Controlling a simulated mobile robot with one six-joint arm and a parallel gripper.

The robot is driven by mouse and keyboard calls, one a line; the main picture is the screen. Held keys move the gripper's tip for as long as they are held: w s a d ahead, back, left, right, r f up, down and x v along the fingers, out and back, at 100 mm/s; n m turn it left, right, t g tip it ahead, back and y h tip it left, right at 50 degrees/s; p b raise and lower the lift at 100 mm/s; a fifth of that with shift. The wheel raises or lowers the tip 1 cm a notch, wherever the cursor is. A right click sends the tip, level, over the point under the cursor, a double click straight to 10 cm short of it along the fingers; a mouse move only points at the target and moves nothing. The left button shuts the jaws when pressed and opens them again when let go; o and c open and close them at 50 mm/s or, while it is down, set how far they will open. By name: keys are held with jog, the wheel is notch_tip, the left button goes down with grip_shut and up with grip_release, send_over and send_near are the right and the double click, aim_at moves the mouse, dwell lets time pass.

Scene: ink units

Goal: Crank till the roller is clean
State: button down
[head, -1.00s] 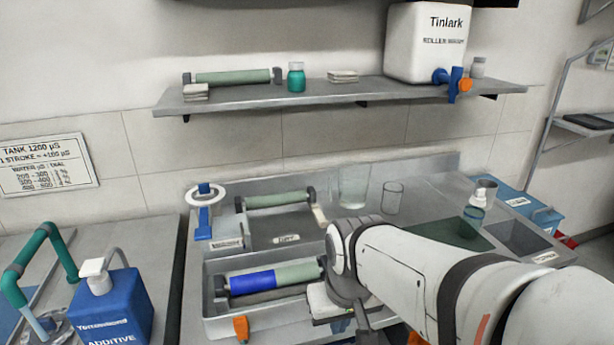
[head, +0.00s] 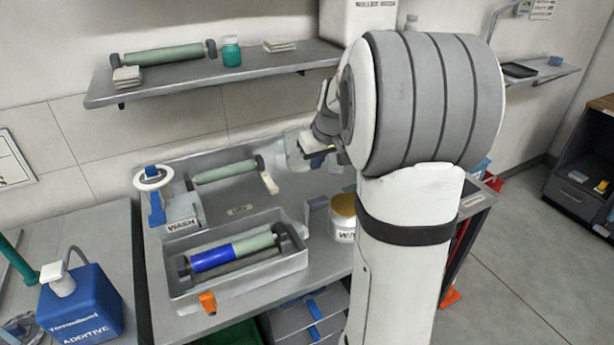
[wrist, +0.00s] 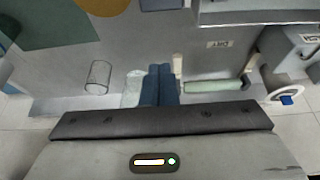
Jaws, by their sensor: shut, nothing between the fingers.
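A roller (head: 213,257) lies in the grey front tray (head: 175,303); its left part is blue and its right part pale green. A plain pale green roller (head: 225,172) sits in the basin behind, with a cream crank handle (head: 269,182) at its right end. That rear roller also shows in the wrist view (wrist: 213,87). My gripper (head: 306,143) is up and to the right of both rollers, partly hidden by my arm. In the wrist view its blue fingers (wrist: 158,82) are together and empty, and appear beside the rear roller's handle end.
A white jar (head: 342,228) with a brown-yellow lid stands right of the front tray. An orange tap (head: 208,302) sticks out at the tray's front. A glass beaker (wrist: 97,76) stands on the bench. A blue additive bottle (head: 80,305) is at left. A shelf (head: 200,83) hangs above.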

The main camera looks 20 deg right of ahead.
notch_tip(320, 180, down, 9)
jog(key=p, duration=0.2)
jog(key=shift+s, duration=0.15)
jog(key=shift+f, duration=0.2)
dwell(0.5)
